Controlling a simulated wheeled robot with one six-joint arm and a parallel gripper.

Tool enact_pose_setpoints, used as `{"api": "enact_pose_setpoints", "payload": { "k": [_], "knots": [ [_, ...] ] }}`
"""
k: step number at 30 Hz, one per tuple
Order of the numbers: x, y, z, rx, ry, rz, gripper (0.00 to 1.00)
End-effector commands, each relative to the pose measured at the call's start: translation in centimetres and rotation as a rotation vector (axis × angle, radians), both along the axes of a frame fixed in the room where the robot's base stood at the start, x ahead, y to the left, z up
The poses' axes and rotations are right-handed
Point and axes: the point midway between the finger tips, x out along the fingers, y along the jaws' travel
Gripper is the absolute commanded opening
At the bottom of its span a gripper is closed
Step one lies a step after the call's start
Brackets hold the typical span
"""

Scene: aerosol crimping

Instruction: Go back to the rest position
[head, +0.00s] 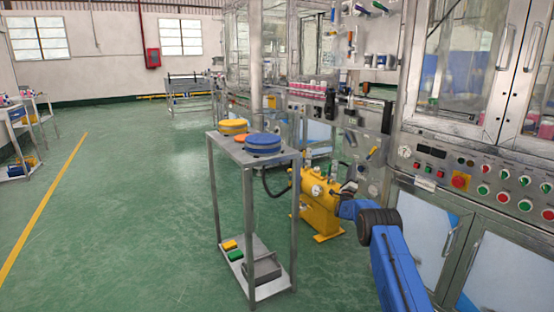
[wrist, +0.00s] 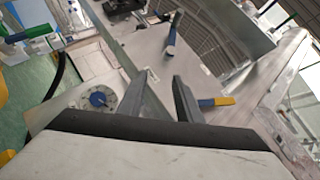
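My gripper (wrist: 161,78) shows in the wrist view with its two dark fingers apart and nothing between them. Beyond the fingers is a grey metal panel with a blue-handled tool (wrist: 172,30) and a yellow-and-blue handle (wrist: 216,102). Both appear apart from the fingers, though depth is hard to judge. In the head view my blue arm reaches up from the lower right toward the machine front. The gripper's fingers cannot be made out there.
A grey metal cart (head: 226,148) stands left of my arm, with yellow and blue round items on top. A yellow pump-like unit (head: 318,205) stands on the floor behind it. The machine's control panel (head: 480,182) is at the right. The green floor (head: 120,220) at left is clear.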

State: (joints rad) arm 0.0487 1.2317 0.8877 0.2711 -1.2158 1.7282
Motion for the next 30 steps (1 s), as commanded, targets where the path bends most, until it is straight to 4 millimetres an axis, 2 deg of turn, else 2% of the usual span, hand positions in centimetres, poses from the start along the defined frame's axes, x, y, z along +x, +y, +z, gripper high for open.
{"api": "enact_pose_setpoints", "payload": {
  "k": [1,3,8,14,23,30],
  "knots": [
    [0.0,0.3,2.0,-0.017,0.029,-0.004,0.32],
    [0.0,0.7,4.0,-0.044,0.08,-0.01,0.32],
    [-0.5,1.6,8.3,-0.112,0.192,-0.021,0.32],
    [-2.2,2.9,13.3,-0.204,0.33,-0.027,0.32],
    [-7.0,4.9,19.5,-0.361,0.527,-0.024,0.32],
    [-12.5,6.5,23.2,-0.5,0.677,-0.007,0.32]
  ]
}}
